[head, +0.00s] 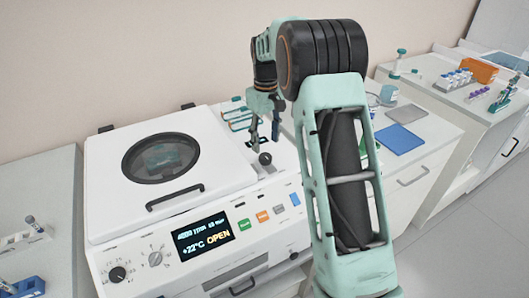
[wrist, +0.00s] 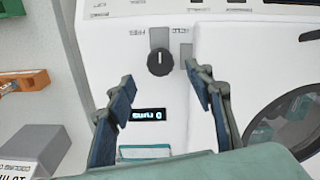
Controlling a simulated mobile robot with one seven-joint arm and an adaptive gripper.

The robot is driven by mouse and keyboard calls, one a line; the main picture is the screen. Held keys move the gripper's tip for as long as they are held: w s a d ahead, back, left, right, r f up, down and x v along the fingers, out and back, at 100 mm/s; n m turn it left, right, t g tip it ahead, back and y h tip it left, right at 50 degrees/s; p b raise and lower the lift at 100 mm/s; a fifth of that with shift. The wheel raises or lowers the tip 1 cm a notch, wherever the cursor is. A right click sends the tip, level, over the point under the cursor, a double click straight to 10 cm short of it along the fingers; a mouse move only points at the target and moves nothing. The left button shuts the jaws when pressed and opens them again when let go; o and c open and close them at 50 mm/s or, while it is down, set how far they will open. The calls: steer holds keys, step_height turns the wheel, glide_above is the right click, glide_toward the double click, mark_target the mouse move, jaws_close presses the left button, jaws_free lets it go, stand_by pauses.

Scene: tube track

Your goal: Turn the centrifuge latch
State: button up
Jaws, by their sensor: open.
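The white centrifuge (head: 150,205) stands at the left in the head view with its lid (head: 105,205) down. Its display (head: 198,237) reads OPEN. The latch is a dark round knob (head: 265,158) beside the lid's right side. In the wrist view the knob (wrist: 160,62) sits by a grey plate, below upside-down labels that look like FREE and HELD. My gripper (head: 264,140) is above the knob, pointing down. In the wrist view its open fingers (wrist: 163,82) stand to either side of the knob's lower side, with nothing between them; contact cannot be told.
A blue mat (head: 400,139) and a grey pad (head: 405,110) lie on the bench to the right. Racks of tubes (head: 453,80) stand farther right. An orange rack (wrist: 24,80) shows at the left in the wrist view. The lid handle (head: 174,197) sticks up at the front.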

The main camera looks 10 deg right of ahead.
mark_target(265, 156)
steer(key=shift+f, duration=2.8)
steer(key=c, duration=1.1)
